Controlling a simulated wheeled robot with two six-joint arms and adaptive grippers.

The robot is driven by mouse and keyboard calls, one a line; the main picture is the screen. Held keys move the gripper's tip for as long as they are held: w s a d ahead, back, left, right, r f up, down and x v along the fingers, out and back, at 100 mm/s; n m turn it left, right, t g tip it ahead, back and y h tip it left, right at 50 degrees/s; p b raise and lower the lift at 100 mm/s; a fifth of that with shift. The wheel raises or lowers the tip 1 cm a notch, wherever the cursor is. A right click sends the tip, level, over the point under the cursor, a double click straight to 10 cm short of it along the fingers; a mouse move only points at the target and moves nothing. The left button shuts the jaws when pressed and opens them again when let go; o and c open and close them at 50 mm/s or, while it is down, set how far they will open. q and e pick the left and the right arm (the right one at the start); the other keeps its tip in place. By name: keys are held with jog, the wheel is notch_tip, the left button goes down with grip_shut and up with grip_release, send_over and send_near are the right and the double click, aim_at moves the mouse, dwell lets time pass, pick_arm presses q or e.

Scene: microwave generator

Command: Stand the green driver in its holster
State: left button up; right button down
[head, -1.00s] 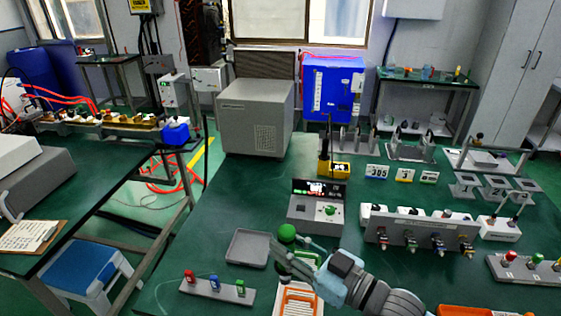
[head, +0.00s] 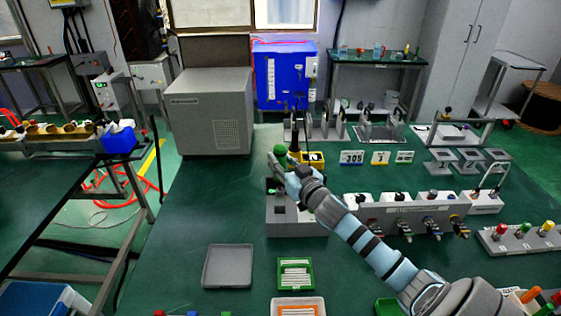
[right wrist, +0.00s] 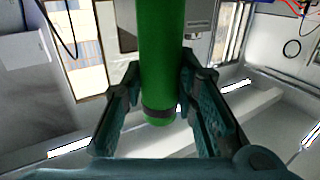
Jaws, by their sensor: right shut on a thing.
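The driver's tip is hidden. I cannot tell which thing is its holster. My left gripper is out of view.
A yellow device (head: 313,159) stands just behind the gripper. A grey switch panel (head: 405,212) is to the right. A grey tray (head: 228,266) and a green-framed tray (head: 310,273) lie in front. A big grey box (head: 208,112) stands back left. Table between trays and panel is partly clear.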

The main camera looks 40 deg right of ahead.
jog(key=shift+f+b, duration=0.3)
jog(key=shift+f, duration=0.15)
jog(key=shift+w+a+f+b, duration=0.1)
jog(key=shift+w+f+b, duration=0.15)
jog(key=shift+f+b, duration=1.05)
jog(key=shift+f, duration=0.15)
jog(key=shift+s+f+b, duration=0.1)
jog(key=shift+f+b, duration=0.8)
jog(key=shift+b, duration=0.05)
jog(key=shift+r, duration=0.15)
jog(key=shift+s, duration=0.2)
jog(key=shift+f, duration=0.3)
